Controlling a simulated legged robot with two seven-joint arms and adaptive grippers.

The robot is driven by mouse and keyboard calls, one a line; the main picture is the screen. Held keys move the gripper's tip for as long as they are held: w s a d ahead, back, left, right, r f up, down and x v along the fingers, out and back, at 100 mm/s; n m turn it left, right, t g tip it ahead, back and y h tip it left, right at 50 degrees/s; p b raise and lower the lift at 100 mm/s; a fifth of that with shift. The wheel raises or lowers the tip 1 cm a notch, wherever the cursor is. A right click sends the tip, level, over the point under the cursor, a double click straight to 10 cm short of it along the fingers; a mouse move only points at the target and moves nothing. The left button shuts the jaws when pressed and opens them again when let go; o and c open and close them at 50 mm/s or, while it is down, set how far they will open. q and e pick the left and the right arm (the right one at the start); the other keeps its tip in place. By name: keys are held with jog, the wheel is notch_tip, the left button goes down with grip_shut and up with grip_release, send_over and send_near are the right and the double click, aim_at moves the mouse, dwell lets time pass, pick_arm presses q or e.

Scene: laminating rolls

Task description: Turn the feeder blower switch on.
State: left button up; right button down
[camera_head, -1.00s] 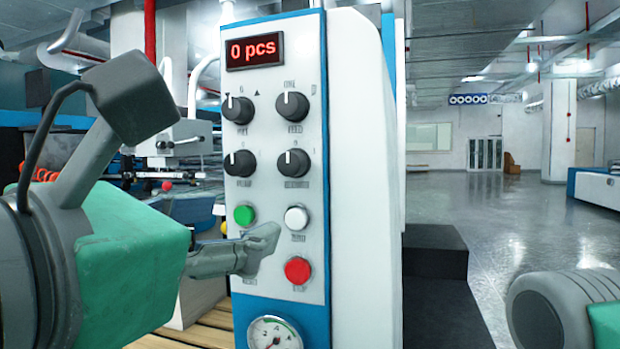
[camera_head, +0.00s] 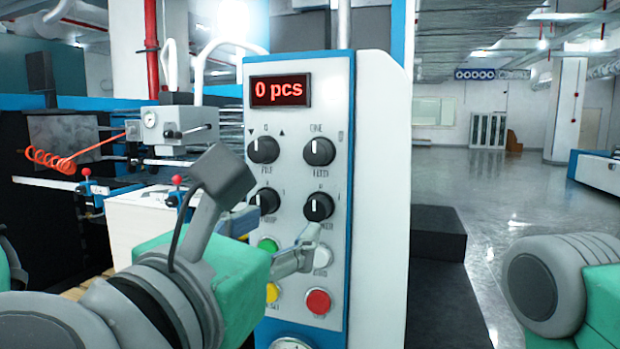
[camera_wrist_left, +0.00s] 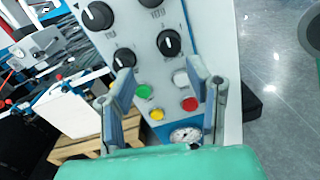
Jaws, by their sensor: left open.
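The control panel (camera_head: 290,125) has a red display and several dark knobs. They are upper left (camera_head: 263,150), upper right (camera_head: 319,152), lower left (camera_head: 265,201) and lower right (camera_head: 318,206). The labels are too blurred to tell which is the feeder blower switch. My left gripper (camera_head: 275,234) is open and empty in front of the lower panel, one fingertip just below the lower-right knob. In the left wrist view, the lower-right knob (camera_wrist_left: 170,42) lies ahead of the open fingers (camera_wrist_left: 158,78), and the left finger partly covers the lower-left knob (camera_wrist_left: 124,60). Contact cannot be told.
Below the knobs are green (camera_head: 268,245), white (camera_head: 322,256), yellow (camera_head: 271,292) and red (camera_head: 317,301) buttons, close to my left fingers. A gauge (camera_wrist_left: 186,135) sits under them. Machinery with a red coiled hose (camera_head: 48,160) stands left. The floor at right is open.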

aim_at(311, 209)
pick_arm(q)
jog(key=w+d+p, duration=0.4)
jog(key=d, duration=0.1)
jog(key=shift+w, duration=0.35)
jog(key=shift+w+d, duration=0.15)
jog(key=shift+w+a+f, duration=0.1)
jog(key=shift+w+a, duration=0.1)
jog(key=shift+a, duration=0.4)
jog(key=shift+w+a, duration=0.15)
jog(key=shift+a, duration=0.75)
jog(key=c, duration=0.5)
jog(key=shift+d, duration=0.3)
grip_shut()
jog(key=shift+s+d+r, duration=0.2)
jog(key=shift+s+d, duration=0.05)
jog(key=shift+d, duration=0.25)
jog(key=shift+w+a, duration=0.2)
jog(key=shift+a, duration=0.1)
pick_arm(e)
notch_tip(311, 209, up, 5)
jog(key=shift+r, duration=0.15)
